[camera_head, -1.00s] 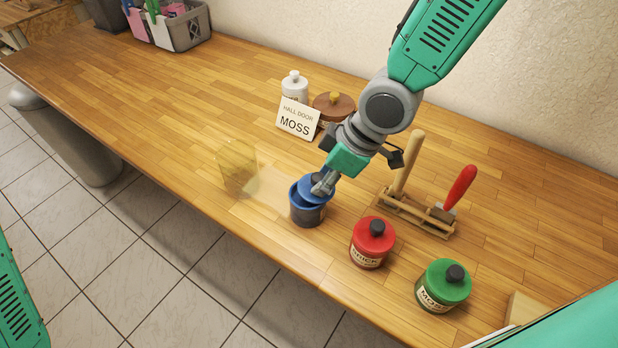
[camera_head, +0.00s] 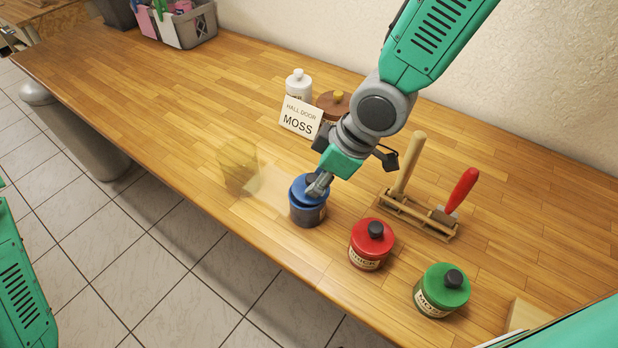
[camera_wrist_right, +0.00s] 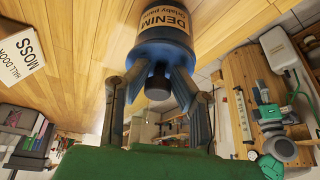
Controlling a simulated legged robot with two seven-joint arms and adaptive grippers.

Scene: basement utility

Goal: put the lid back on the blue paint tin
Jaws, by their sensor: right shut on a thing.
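The blue paint tin (camera_head: 307,214) stands upright near the bench's front edge. Its label reads DENIM in the right wrist view (camera_wrist_right: 165,20). The blue lid (camera_head: 299,190) is on top of the tin, and no gap shows between them in the head view. My right gripper (camera_head: 317,186) comes from the upper right and is shut on the lid's dark knob, which shows between the fingers in the right wrist view (camera_wrist_right: 158,88). The fingers partly hide the lid. My left gripper is out of view.
A red BRICK tin (camera_head: 369,250) and a green MOSS tin (camera_head: 436,296) stand to the right. Behind are a wooden tool rack (camera_head: 420,215), a HALL DOOR MOSS card (camera_head: 300,119), a white bottle (camera_head: 297,86) and a brown-lidded jar (camera_head: 333,103). A faint see-through block (camera_head: 239,168) is left.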

